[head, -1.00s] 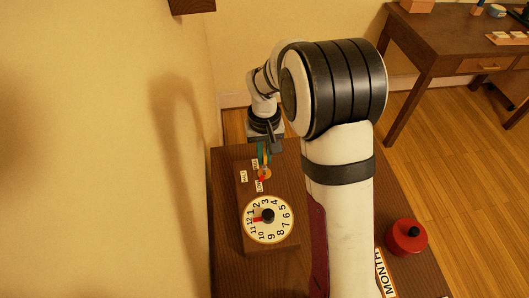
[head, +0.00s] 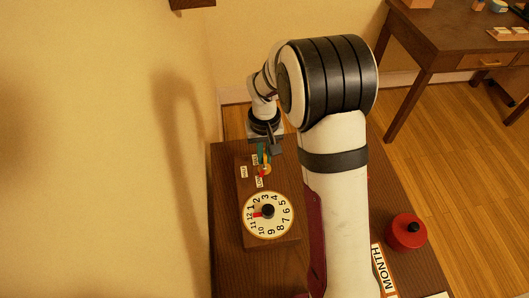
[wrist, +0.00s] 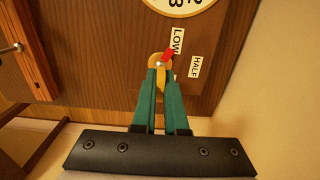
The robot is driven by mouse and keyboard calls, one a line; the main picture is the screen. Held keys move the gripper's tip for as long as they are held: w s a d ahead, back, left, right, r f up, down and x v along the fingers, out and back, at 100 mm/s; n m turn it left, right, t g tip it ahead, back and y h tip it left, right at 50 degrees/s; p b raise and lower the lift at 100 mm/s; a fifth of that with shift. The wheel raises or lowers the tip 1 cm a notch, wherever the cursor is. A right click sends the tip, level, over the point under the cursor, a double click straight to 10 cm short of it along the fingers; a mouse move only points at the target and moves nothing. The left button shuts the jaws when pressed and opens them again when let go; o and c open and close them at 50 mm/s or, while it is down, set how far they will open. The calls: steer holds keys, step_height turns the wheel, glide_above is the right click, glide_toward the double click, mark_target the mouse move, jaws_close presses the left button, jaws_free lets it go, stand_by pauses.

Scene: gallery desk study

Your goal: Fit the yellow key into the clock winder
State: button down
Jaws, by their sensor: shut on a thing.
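The clock box (head: 270,243) stands on the dark desk, its white dial face up with numbers and a black knob. Past the dial, a round yellow piece with a red pointer (wrist: 168,55) sits by the LOW label (wrist: 177,41). My gripper (wrist: 161,76), with green fingers, is shut on the yellow key (wrist: 161,88), part of which shows between the fingertips. It also shows in the head view (head: 264,157), pointing down over the labelled end of the box. The key's lower end and the winder opening are hidden, so I cannot tell how deep the key sits.
A wall (head: 120,150) rises close along the left of the desk. A red round container (head: 406,232) with a black knob and a MONTH card (head: 384,272) lie on the right. Another wooden desk (head: 450,50) stands at the back right.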

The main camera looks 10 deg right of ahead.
steer(key=shift+c, duration=2)
jaws_free()
steer(key=shift+r, duration=3.95)
steer(key=shift+s+r, duration=0.25)
steer(key=shift+s, duration=0.05)
steer(key=s+r+m+y, duration=0.1)
steer(key=s+r+m, duration=0.1)
steer(key=s, duration=1.1)
steer(key=s+r+m, duration=0.3)
steer(key=s, duration=1.1)
steer(key=shift+a+m+y, duration=0.3)
steer(key=shift+a+y, duration=0.05)
steer(key=shift+y, duration=0.05)
